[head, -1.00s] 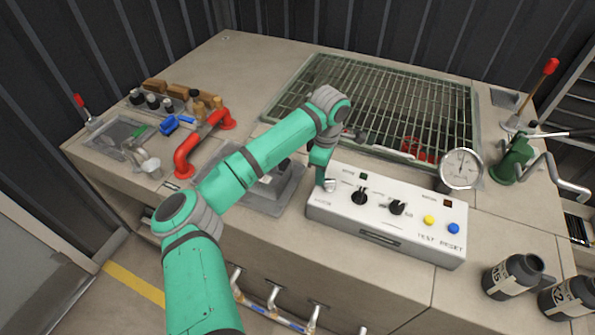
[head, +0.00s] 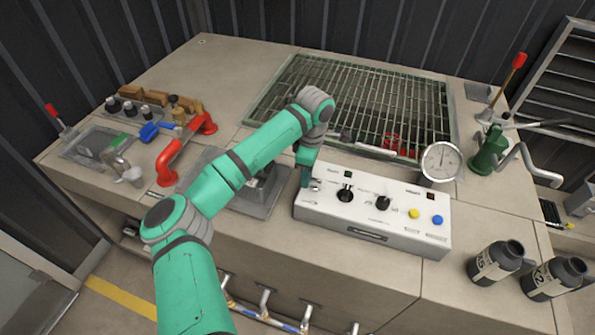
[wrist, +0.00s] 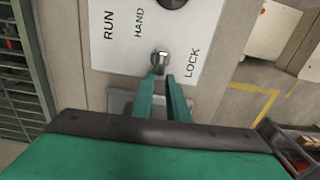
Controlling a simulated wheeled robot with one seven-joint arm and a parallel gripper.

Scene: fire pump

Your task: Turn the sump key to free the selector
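The sump key (wrist: 160,59) is a small metal key in the white control box (head: 372,229), at its left end. In the wrist view it sits beside the word LOCK, with HAND and RUN to the left. It also shows in the head view (head: 316,185). My gripper (wrist: 164,76) has its two green fingers a small gap apart, with the tips at the key. I cannot tell whether they press on it. A black knob (head: 345,193), perhaps the selector, is right of the key. A second black knob (head: 383,203) is farther right.
Yellow (head: 414,213) and blue (head: 437,220) buttons are on the box. A round gauge (head: 441,162) stands behind its right end. A green grating (head: 350,100) lies behind, and a red pipe handle (head: 168,160) is at left. Two dark bottles (head: 497,262) stand front right.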

